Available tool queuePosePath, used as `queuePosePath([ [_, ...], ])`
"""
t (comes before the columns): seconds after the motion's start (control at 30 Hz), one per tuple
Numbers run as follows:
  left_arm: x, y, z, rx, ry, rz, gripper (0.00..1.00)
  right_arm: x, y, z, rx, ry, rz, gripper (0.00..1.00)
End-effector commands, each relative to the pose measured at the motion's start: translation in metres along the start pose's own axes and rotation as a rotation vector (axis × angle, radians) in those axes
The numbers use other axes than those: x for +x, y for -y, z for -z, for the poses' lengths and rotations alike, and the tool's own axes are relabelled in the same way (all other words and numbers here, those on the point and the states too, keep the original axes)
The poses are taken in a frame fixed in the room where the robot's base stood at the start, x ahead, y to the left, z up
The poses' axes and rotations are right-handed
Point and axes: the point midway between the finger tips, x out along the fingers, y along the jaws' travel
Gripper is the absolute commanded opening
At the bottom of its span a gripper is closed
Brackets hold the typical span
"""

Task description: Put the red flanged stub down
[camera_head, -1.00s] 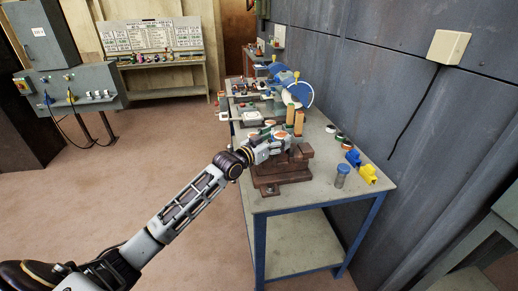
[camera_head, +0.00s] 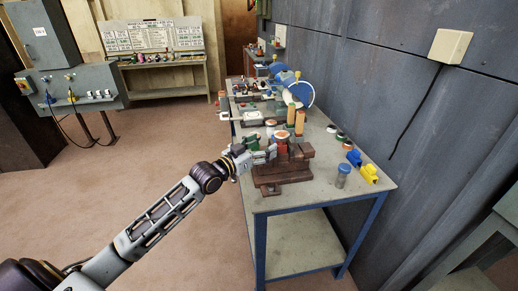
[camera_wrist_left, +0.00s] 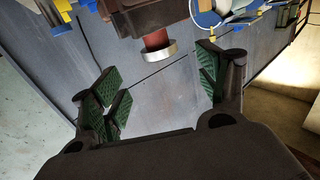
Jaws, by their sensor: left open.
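The red flanged stub (camera_head: 281,138) is at the brown vise-like block (camera_head: 282,180) on the bench, with its pale round end facing up. In the left wrist view, the red stub (camera_wrist_left: 156,40) shows with its silver flange (camera_wrist_left: 158,51) beside the dark brown block, beyond the fingertips. My left gripper (camera_head: 268,155) is to the left of the stub. In the left wrist view, my left gripper (camera_wrist_left: 163,88) is open, with a wide empty gap between its green pads. My right gripper is not in view.
The workbench (camera_head: 325,195) also carries a grey jar (camera_head: 342,176), yellow clamp-like pieces (camera_head: 368,174), a blue piece (camera_head: 353,158), orange cylinders (camera_head: 299,122) and a blue disc machine (camera_head: 302,94). The grey wall (camera_head: 430,120) borders its right side. The floor at left is clear.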

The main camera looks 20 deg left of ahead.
Motion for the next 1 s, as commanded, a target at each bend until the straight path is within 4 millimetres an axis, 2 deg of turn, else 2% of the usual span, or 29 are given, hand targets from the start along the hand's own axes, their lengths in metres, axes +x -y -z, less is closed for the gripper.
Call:
queuePosePath([
  [0.37,-0.013,-0.001,0.0,0.0,0.001,-0.001,0.75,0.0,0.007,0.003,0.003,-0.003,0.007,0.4],
  [0.8,-0.013,-0.001,0.0,0.001,0.0,-0.001,0.75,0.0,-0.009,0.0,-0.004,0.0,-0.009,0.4],
  [1.0,-0.012,0.0,0.0,0.0,0.001,0.0,0.75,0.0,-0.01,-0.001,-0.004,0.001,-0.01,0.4],
])
